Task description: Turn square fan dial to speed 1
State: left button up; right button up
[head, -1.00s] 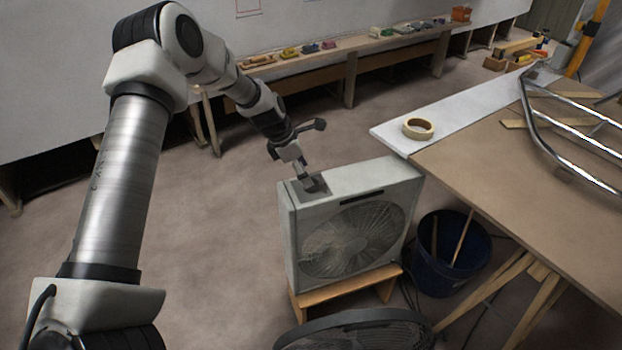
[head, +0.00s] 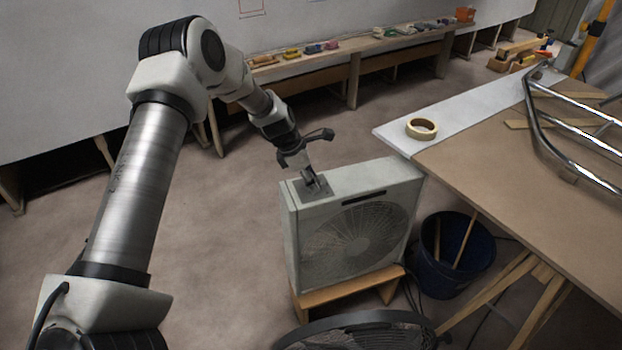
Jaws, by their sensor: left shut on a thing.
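The square fan (head: 345,232) is a pale grey box with a round grille, standing upright on a low wooden stand. A darker grey dial panel (head: 327,193) is set in the left part of its top face. My left gripper (head: 314,184) points down at this panel and is shut on the dial, which its fingers hide. The speed marks are too small to read. My right gripper is not in view.
A dark blue bucket (head: 430,268) with sticks stands right of the fan. A workbench (head: 480,180) holds a tape roll (head: 421,128) and chrome rails (head: 570,150). A round dark fan (head: 360,338) is at the bottom edge. Floor left of the square fan is clear.

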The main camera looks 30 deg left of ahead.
pick_arm(q)
jog(key=shift+s+f, duration=0.1)
jog(key=shift+f, duration=0.05)
jog(key=m, duration=0.2)
jog(key=m+g+p, duration=0.1)
jog(key=m, duration=0.1)
jog(key=shift+m+g+h, duration=0.3)
jog(key=shift+h, duration=0.1)
jog(key=shift+f+m+g, duration=0.1)
jog(key=shift+m+g, duration=0.7)
jog(key=shift+m, duration=1.1)
jog(key=o, duration=1.1)
jog(key=shift+w, duration=0.2)
jog(key=shift+o, duration=0.2)
